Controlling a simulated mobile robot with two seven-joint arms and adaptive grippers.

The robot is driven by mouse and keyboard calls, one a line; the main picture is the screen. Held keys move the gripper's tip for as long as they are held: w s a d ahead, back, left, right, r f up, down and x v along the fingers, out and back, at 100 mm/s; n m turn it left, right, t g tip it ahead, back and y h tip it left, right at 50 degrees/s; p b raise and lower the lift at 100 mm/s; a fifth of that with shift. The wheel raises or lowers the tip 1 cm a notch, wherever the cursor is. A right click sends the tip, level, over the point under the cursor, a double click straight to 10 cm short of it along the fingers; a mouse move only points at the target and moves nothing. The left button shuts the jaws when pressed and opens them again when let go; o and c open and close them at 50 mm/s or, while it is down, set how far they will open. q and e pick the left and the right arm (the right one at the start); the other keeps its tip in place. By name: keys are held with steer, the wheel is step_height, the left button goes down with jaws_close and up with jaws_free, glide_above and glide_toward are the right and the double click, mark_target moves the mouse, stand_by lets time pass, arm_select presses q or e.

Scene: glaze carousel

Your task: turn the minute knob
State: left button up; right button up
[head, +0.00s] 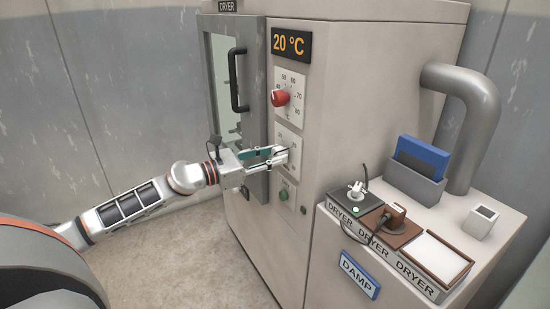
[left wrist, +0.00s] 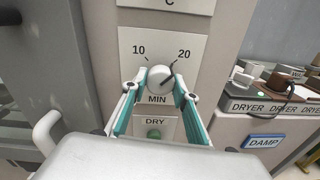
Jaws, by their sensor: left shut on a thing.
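The minute knob is a round white knob with a dark pointer, on a pale dial plate (left wrist: 130,45) marked 10, 20 and MIN. In the left wrist view the knob (left wrist: 160,77) sits between the fingers of my left gripper (left wrist: 160,90), its pointer slanting up and right toward the 20 side. In the head view my left gripper (head: 283,154) reaches the dryer's front panel and is shut on the knob, which is mostly hidden by the fingers there. My right gripper is not in view.
Above is a red temperature knob (head: 280,98) under a display (head: 291,43) reading 20 °C. Below is a green button (head: 283,195) labelled DRY. A door handle (head: 238,80) stands out to the left. A side bench (head: 350,232) with several items is at right.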

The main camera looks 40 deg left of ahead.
arm_select(q)
steer(key=shift+f, duration=0.1)
stand_by(0.5)
steer(key=o, duration=1.1)
steer(key=shift+s+a, duration=0.25)
steer(key=shift+s, duration=0.3)
steer(key=v, duration=1.1)
steer(key=shift+m, duration=0.3)
